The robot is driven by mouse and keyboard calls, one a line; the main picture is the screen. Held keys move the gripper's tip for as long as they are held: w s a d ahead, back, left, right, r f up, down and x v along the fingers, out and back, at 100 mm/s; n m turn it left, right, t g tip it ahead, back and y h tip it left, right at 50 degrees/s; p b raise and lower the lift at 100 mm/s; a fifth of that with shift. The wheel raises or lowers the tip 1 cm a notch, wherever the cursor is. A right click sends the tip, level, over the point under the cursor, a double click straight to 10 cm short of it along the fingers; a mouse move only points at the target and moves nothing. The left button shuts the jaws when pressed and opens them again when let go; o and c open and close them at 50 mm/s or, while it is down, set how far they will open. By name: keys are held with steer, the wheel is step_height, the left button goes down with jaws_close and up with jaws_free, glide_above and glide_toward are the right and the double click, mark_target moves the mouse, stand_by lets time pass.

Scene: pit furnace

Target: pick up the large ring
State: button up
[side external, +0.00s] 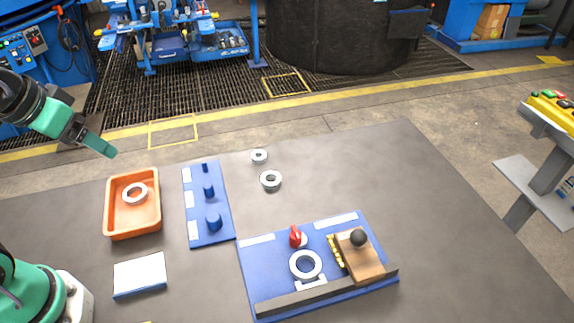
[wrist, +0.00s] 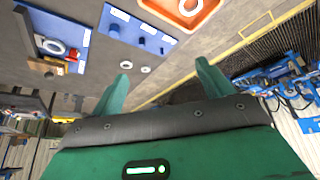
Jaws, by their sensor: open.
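A pale ring lies flat inside the orange tray (side external: 150,231); this tray ring (side external: 127,199) also shows in the wrist view (wrist: 180,7). A wider-looking pale ring, the fixture ring (side external: 292,269), lies on the blue fixture board (side external: 262,282) beside a red knob. Two smaller grey rings lie on the bare table: a medium one (side external: 271,188) and a small one (side external: 259,162). My gripper (side external: 108,152) is open and empty, raised in the air beyond the tray. Its spread fingers show in the wrist view (wrist: 163,70), with nothing between them.
A blue board with several pegs (side external: 222,236) stands right of the tray, its pegs bare. A white-topped blue block (side external: 140,276) lies in front of the tray. The fixture board carries a wooden block with a black ball knob (side external: 359,238). The table's right side is clear.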

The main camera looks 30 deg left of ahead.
steer(key=w+d+n+g, duration=0.2)
steer(key=w+d+n, duration=0.1)
steer(key=w+d, duration=0.4)
steer(key=n+g, duration=0.3)
steer(key=n, duration=0.5)
glide_above(306, 268)
step_height(306, 268, down, 16)
steer(key=shift+a+f, duration=0.15)
steer(key=shift+f, duration=1)
steer(key=shift+f, duration=2.6)
